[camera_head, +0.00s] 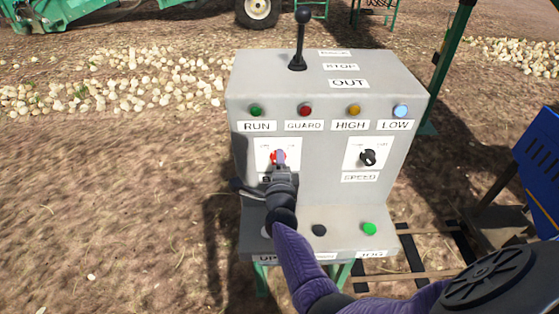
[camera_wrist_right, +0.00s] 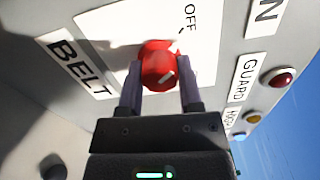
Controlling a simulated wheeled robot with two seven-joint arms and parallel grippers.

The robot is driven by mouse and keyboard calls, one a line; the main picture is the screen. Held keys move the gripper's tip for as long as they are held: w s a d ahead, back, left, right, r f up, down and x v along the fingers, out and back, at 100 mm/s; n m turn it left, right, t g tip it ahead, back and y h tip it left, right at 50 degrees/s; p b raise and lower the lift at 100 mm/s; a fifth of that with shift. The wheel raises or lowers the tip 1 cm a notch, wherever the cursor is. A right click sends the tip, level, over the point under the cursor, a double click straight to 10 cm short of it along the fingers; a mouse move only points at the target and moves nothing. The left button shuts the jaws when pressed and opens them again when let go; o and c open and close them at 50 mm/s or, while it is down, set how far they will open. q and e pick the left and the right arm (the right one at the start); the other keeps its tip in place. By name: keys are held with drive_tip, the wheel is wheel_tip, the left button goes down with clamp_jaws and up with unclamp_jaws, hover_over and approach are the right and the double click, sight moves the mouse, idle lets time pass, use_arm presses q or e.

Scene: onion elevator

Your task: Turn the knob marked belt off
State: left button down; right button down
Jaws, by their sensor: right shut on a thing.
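The red belt knob (camera_head: 275,155) sits on a white plate on the left of the grey control panel. In the right wrist view the red knob (camera_wrist_right: 158,66) lies between my fingers, with the word OFF on its plate and a BELT label (camera_wrist_right: 76,68) beside it. A pale mark shows on the knob's face. My right gripper (camera_wrist_right: 160,88) is shut on the knob, one finger on each side. In the head view the gripper (camera_head: 279,160) covers part of the knob and hides the BELT label. My left gripper is not in view.
The grey control box (camera_head: 330,190) has a black speed knob (camera_head: 368,157), a row of coloured lamps, and a black lever (camera_head: 300,40) on top. A green button (camera_head: 369,228) and a black button (camera_head: 319,230) are on the lower ledge. A blue machine (camera_head: 540,165) stands at right.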

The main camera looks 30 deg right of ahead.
drive_tip(key=shift+n, duration=0.6)
drive_tip(key=shift+c, duration=1.3)
unclamp_jaws()
